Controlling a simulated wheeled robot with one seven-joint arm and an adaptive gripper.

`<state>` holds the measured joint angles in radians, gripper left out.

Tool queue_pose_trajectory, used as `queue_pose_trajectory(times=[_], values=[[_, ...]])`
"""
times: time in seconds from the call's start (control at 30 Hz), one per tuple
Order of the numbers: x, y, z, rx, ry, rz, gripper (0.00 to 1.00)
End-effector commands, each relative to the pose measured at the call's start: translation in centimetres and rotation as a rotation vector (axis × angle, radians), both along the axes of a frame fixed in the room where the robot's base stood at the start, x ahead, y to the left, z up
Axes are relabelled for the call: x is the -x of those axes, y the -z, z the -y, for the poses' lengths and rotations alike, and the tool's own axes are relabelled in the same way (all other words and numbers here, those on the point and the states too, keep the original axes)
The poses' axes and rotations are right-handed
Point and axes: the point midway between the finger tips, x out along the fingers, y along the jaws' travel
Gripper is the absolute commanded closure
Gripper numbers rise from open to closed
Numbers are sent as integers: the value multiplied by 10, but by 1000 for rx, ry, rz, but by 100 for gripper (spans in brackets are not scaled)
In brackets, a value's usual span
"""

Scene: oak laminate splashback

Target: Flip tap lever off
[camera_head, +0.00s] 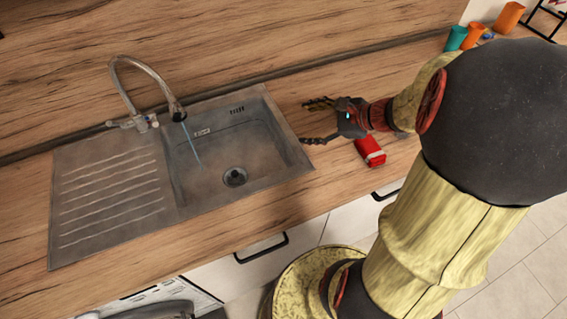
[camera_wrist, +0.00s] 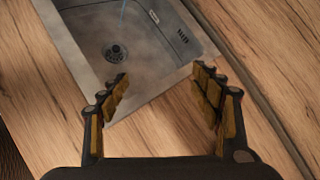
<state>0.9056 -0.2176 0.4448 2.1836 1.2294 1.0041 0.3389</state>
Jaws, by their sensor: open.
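The tap (camera_head: 138,95) stands at the back left of the sink, with a tall curved spout that ends over the basin. Its small lever (camera_head: 146,121) sits at the spout's base; its exact position is too small to tell. A thin bluish stream of water (camera_head: 191,146) falls from the spout into the basin. My gripper (camera_head: 312,122) is open and empty to the right of the sink, well apart from the tap. In the wrist view my open fingers (camera_wrist: 163,90) point towards the sink's near corner. The tap is out of the wrist view.
The metal sink (camera_head: 285,143) has a ribbed drainboard (camera_head: 105,190) on its left; its basin also shows in the wrist view (camera_wrist: 150,75). A red box (camera_head: 370,151) lies on the wooden counter below my gripper. Colored cups (camera_head: 509,17) stand at the back right. A splashback runs behind.

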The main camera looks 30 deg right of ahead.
Motion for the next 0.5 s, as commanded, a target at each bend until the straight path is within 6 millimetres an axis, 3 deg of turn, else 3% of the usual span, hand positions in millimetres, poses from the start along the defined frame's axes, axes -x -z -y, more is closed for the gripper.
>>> queue_pose_trajectory(times=[0.03,0.2,0.3,0.5], values=[[2,-8,-27,74,-107,-2,36],[25,-22,-94,318,-440,-5,36],[44,-29,-123,469,-627,3,36],[83,-44,-162,782,-980,46,36]])
